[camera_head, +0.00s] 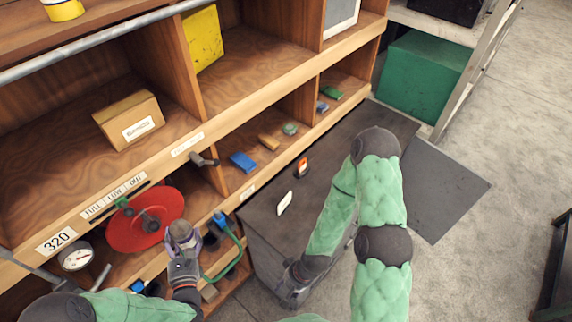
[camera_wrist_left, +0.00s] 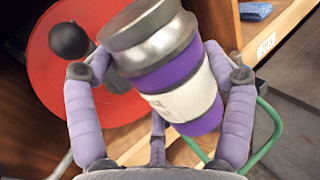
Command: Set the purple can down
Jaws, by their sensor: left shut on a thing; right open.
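The purple can (camera_wrist_left: 172,75) has a grey metal top and a white label band. It is tilted between the fingers of my left gripper (camera_wrist_left: 160,105), which is shut on it. In the head view the can (camera_head: 181,238) is small and partly hidden by the gripper (camera_head: 183,258), in front of the lower shelf and beside the red disc (camera_head: 128,225). In the left wrist view the disc (camera_wrist_left: 60,95) is behind the can. My right gripper (camera_head: 290,290) is open and low beside the grey cabinet, well to the right of the can.
A cardboard box (camera_head: 128,118) stands on the wooden shelf above. A gauge (camera_head: 75,256) and a green hose (camera_head: 236,262) flank the left gripper. The dark cabinet top (camera_head: 330,150) has a white card (camera_head: 285,203) and a small orange item (camera_head: 302,166), with bare room around them.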

